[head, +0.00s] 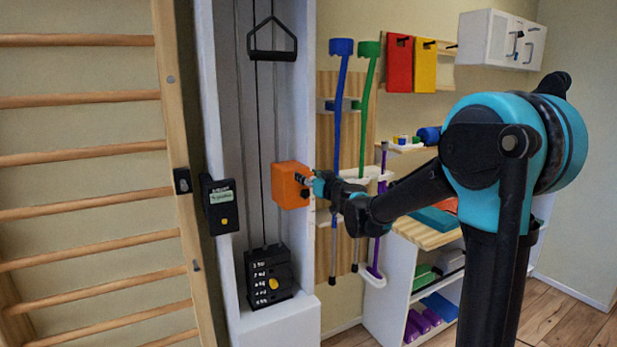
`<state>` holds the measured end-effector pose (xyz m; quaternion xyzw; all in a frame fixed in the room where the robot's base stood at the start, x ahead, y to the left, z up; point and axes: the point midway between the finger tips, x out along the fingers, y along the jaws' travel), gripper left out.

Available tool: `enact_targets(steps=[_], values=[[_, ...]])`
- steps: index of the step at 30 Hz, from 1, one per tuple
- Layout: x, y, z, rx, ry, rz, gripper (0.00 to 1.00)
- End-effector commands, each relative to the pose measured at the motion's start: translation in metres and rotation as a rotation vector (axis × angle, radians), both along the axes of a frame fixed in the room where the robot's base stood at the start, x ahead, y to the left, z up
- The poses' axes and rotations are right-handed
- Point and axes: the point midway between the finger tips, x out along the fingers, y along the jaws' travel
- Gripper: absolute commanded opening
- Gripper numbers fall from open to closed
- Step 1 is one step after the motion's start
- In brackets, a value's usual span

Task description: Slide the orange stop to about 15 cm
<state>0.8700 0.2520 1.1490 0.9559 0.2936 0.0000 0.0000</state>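The orange stop (290,185) is a block on the right upright of the white pulley tower (304,110), roughly mid-height in the head view. My gripper (312,183) is at the right side of the stop, with its tip against or very close to it. The fingers are small and partly hidden by the stop and my wrist, so I cannot tell whether they are open or shut. No centimetre scale is readable on the tower.
A black weight stack (267,277) with a yellow knob sits low in the tower. A black handle (272,42) hangs above. Wooden wall bars (85,152) and a small display box (221,205) are left. Crutches (340,100) and a white shelf unit (385,290) stand right.

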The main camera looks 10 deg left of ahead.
Motion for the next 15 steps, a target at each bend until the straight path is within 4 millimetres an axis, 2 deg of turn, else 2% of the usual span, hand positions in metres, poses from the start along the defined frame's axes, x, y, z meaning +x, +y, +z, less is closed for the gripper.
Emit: enact_targets(steps=[2, 10, 15], values=[[0.0005, -0.0007, 0.0001, 0.000, 0.000, -0.002, 0.35], [0.0011, -0.0014, 0.0002, 0.000, 0.000, -0.004, 0.01], [0.0018, -0.0016, -0.0039, 0.000, 0.000, -0.005, 0.00]])
